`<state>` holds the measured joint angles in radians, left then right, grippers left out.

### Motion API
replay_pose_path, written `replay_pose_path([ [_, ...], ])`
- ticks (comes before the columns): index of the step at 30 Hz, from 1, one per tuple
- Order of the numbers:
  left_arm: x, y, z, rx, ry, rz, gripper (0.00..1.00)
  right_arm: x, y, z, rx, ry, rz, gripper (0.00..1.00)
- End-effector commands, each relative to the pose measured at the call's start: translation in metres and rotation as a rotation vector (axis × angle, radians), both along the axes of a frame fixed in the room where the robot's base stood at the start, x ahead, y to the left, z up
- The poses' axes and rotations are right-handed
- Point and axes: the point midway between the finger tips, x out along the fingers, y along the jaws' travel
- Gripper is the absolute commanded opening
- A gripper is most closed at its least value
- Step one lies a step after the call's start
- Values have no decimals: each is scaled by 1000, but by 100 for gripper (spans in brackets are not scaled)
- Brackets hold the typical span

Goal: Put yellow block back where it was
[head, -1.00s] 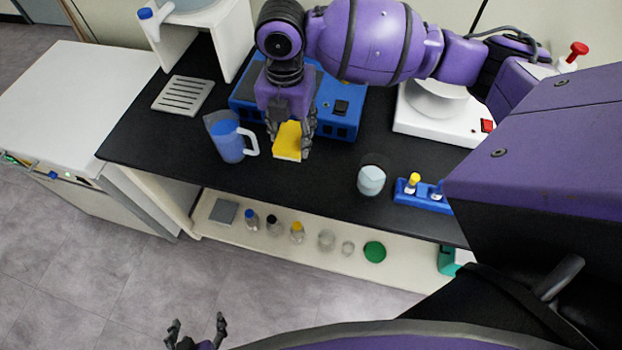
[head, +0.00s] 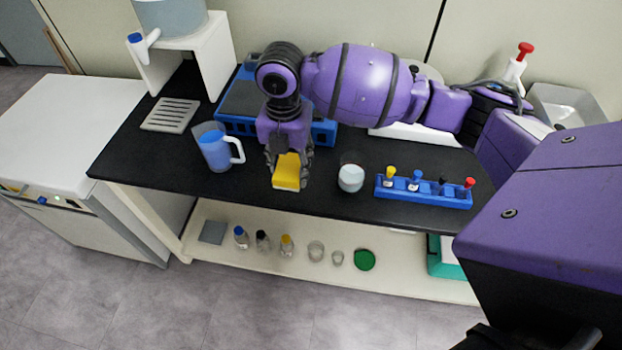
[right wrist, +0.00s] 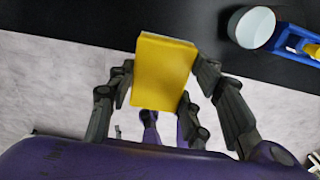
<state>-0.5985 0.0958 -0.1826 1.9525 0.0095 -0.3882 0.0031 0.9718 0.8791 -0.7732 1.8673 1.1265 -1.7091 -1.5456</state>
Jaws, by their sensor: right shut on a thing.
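The yellow block (head: 287,171) is held in my right gripper (head: 288,166), over the front part of the black bench top between the blue jug and the glass beaker. In the right wrist view the yellow block (right wrist: 163,72) sits between the fingers of my right gripper (right wrist: 165,90), which are shut on its sides. The black bench edge and the pale floor show behind it. I cannot tell exactly how high the block is above the bench. My left gripper is not in view in the head picture.
A blue jug (head: 217,151) stands left of the block, a beaker (head: 350,177) to its right, then a blue rack (head: 423,192) with several coloured-cap tubes. A blue device (head: 323,131) is behind. The lower shelf (head: 398,275) holds bottles, small glassware and a green disc (head: 364,260).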

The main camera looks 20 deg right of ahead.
Motion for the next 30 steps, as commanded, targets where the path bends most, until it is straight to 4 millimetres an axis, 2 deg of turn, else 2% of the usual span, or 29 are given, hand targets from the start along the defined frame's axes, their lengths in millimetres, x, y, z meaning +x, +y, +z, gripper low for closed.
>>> replay_pose_path([
  [1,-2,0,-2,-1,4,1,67,14,-1,-5,0,0,-3,22],
  [4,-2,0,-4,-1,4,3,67,38,-6,-17,1,-1,-3,22],
  [9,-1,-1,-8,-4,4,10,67,64,-12,-50,1,0,-1,22],
  [12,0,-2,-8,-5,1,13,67,75,-14,-61,0,-1,1,22],
  [20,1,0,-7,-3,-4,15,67,88,-17,-75,1,-3,1,22],
  [26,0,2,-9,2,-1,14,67,87,-17,-103,1,-3,1,22],
  [30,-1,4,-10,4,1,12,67,88,-17,-104,1,-6,2,22],
])
